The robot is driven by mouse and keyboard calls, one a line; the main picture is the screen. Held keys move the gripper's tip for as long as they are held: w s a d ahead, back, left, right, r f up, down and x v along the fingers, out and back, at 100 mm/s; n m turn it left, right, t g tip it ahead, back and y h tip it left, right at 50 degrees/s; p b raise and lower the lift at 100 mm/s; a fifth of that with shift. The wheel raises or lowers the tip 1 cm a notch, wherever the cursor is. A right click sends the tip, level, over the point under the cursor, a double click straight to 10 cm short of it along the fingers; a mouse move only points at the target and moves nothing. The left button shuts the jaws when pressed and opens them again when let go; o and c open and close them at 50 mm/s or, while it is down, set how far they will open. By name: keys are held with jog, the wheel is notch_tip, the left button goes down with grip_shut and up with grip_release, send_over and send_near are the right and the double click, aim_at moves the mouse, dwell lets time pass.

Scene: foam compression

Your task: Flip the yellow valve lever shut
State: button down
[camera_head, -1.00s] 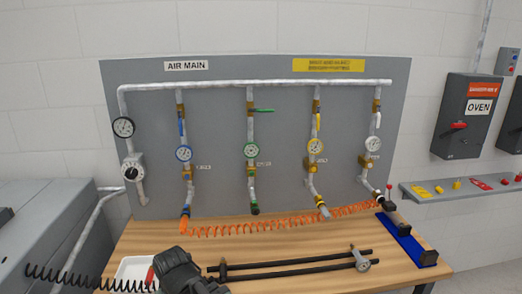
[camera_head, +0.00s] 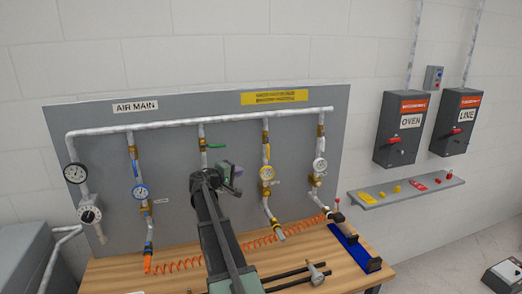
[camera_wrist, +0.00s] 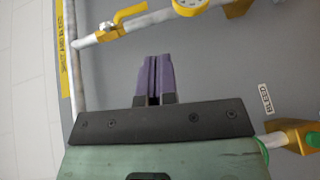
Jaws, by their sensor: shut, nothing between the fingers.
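The yellow valve lever (camera_head: 264,139) sits on the third coloured drop pipe from the left, and lies roughly along that pipe. In the wrist view the yellow lever (camera_wrist: 131,12) is near the top edge, on its brass-coloured valve, beside the galvanized pipe. My gripper (camera_head: 238,171) is raised in front of the panel, to the left of the yellow drop and lower than the lever. In the wrist view my gripper's purple fingers (camera_wrist: 153,56) are together and empty, apart from the lever.
A green lever (camera_head: 216,146) sticks out sideways on the drop to the left. A yellow-ringed gauge (camera_head: 267,173) is below the yellow lever. An orange coiled hose (camera_head: 170,267) runs along the wooden bench (camera_head: 330,266). Switch boxes (camera_head: 402,128) and a shelf (camera_head: 412,189) are at right.

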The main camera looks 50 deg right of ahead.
jog(key=shift+w+r+n+t+h, duration=0.7)
jog(key=shift+w+r+n+t, duration=0.1)
jog(key=shift+w+r, duration=0.2)
jog(key=shift+d, duration=0.15)
send_near(268, 152)
jog(key=w+d+f, duration=0.1)
jog(key=w+d, duration=0.3)
jog(key=w, duration=0.1)
jog(key=shift+s+d, duration=1.55)
jog(key=shift+d, duration=0.15)
jog(key=shift+f+b, duration=0.2)
jog(key=shift+b, duration=0.15)
